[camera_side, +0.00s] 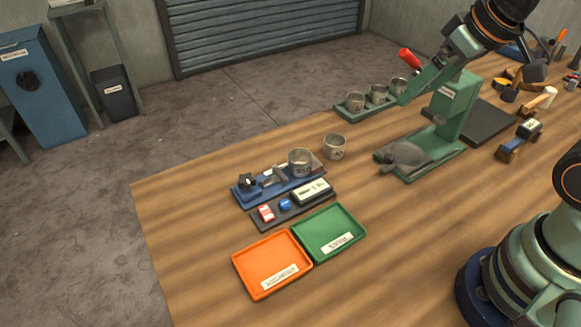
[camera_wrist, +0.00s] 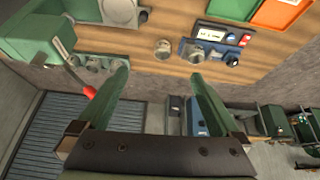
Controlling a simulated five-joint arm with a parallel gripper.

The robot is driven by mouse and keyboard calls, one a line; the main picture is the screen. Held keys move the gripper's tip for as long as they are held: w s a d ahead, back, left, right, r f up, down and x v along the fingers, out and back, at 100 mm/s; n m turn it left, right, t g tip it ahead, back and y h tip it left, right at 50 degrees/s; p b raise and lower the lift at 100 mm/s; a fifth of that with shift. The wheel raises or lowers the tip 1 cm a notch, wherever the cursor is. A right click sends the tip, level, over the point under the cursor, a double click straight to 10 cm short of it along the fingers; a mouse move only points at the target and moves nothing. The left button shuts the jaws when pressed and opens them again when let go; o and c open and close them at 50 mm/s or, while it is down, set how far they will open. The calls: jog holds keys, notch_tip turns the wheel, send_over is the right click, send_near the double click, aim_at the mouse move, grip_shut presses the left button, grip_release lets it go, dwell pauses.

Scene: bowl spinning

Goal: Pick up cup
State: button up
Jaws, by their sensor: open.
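Several grey metal cups are in view. One cup (camera_side: 334,147) stands alone on the wooden table; it also shows in the wrist view (camera_wrist: 163,47), just beyond the gap between my fingertips. Another cup (camera_side: 300,162) stands on the blue fixture (camera_side: 240,196). Three cups (camera_side: 355,101) stand in a row on a green rack (camera_side: 348,114) at the table's far edge. My gripper (camera_wrist: 160,72) has two green fingers spread wide, with nothing held between them. In the side view its green finger (camera_side: 425,83) is at upper right, above the table and apart from the lone cup.
A green press (camera_side: 455,110) with a red-knobbed lever (camera_side: 408,57) stands near my gripper. An orange tray (camera_side: 250,277) and a green tray (camera_side: 322,222) lie in front of a dark holder (camera_side: 288,213) with small items. Hand tools lie at the right. The left-front table is bare.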

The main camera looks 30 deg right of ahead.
jog(key=w+a+n+g, duration=0.2)
jog(key=w+a+n, duration=0.1)
jog(key=w+n, duration=0.25)
jog(key=n+g, duration=0.3)
jog(key=n, duration=0.9)
send_over(300, 157)
jog(key=s+a, duration=0.2)
jog(key=f, duration=1.8)
jog(key=shift+w+f, duration=0.1)
jog(key=shift+w, duration=0.1)
jog(key=shift+s+d+f, duration=0.1)
jog(key=shift+d+f, duration=0.1)
jog(key=shift+f, duration=1.15)
jog(key=shift+s+d+f, duration=0.1)
jog(key=shift+d+f, duration=0.05)
jog(key=shift+f, duration=1.15)
jog(key=c, duration=1.4)
jog(key=shift+r, duration=0.1)
